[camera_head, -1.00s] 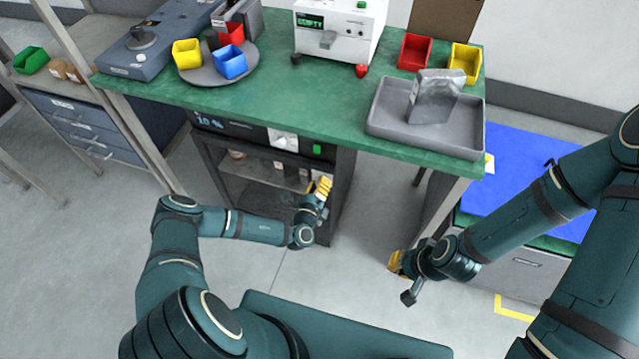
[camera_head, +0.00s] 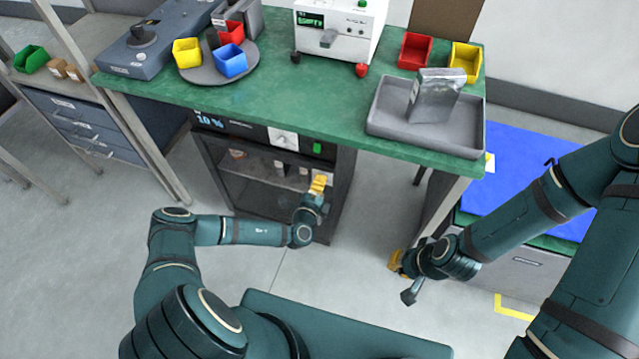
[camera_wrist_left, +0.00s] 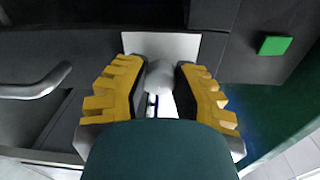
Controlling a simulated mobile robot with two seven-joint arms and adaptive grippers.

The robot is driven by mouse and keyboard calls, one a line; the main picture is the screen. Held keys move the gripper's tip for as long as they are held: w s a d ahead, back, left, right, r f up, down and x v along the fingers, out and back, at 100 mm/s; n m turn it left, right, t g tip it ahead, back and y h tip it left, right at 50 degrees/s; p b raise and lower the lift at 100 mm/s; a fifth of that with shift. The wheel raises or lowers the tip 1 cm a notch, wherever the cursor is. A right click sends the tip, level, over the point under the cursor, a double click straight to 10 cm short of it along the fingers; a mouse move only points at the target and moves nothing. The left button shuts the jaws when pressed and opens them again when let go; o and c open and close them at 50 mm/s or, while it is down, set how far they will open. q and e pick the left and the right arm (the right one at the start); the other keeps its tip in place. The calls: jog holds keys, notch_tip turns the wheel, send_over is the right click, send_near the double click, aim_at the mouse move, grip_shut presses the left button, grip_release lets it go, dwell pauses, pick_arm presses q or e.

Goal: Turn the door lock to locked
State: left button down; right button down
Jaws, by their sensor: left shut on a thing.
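The door lock (camera_wrist_left: 159,76) shows in the left wrist view as a light grey knob in front of a white plate (camera_wrist_left: 190,43). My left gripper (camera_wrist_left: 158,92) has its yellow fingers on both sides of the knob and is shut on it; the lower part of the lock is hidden. In the head view my left gripper (camera_head: 318,186) is at the right frame of the dark cabinet (camera_head: 343,190) under the green bench, and it covers the lock. My right gripper (camera_head: 396,262) hangs by the bench's right leg, away from the cabinet; its finger opening is not clear.
A grey handle (camera_wrist_left: 35,84) is left of the lock, and a green square (camera_wrist_left: 273,44) is at upper right. The green bench top (camera_head: 300,105) overhangs the cabinet and carries a grey tray (camera_head: 385,125). The floor in front is clear.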

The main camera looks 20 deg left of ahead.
pick_arm(q)
jog(key=shift+r, duration=0.1)
jog(key=c, duration=0.7)
grip_release()
jog(key=s, duration=1.2)
jog(key=shift+a+r, duration=0.15)
jog(key=shift+a, duration=0.1)
